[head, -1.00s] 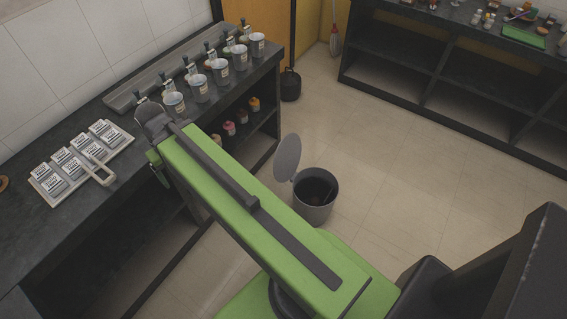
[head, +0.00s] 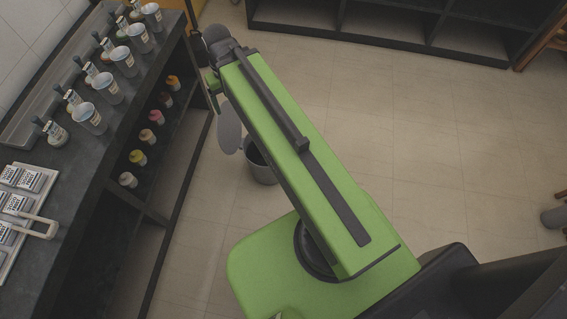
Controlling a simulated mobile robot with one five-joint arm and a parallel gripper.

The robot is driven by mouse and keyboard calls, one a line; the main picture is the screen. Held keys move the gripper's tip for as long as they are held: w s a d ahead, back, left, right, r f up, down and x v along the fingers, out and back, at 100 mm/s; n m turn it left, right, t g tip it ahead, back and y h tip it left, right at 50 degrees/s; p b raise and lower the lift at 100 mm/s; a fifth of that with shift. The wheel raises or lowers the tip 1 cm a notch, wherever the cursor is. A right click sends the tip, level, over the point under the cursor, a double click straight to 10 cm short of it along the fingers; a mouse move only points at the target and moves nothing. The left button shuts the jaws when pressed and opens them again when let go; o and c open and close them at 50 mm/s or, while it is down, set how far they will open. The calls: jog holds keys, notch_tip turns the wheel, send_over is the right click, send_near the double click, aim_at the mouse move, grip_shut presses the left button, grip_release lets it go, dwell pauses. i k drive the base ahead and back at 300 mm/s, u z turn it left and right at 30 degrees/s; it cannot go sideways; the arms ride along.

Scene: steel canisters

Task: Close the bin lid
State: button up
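The bin (head: 263,172) is a grey round container standing on the tiled floor, partly hidden behind my green arm. Its round grey lid (head: 229,128) stands raised, tilted up on the left side of the bin. Only the left part of the bin's dark opening shows. My arm reaches up and left across the view, and its far end is close to the lid in the picture. My gripper's fingers are hidden beyond the arm's end, so their state and what they hold cannot be seen.
A dark counter (head: 62,200) with a shelf of several small bottles runs along the left, close to the bin. Several cups and flasks stand on it. A dark shelf unit (head: 380,30) lines the back.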

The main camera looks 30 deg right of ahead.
aim_at(228, 124)
jog(key=z, duration=0.85)
jog(key=k, duration=0.1)
jog(key=u, duration=2.95)
jog(key=k, duration=0.45)
jog(key=z, duration=0.5)
jog(key=i, duration=0.95)
jog(key=u, duration=0.05)
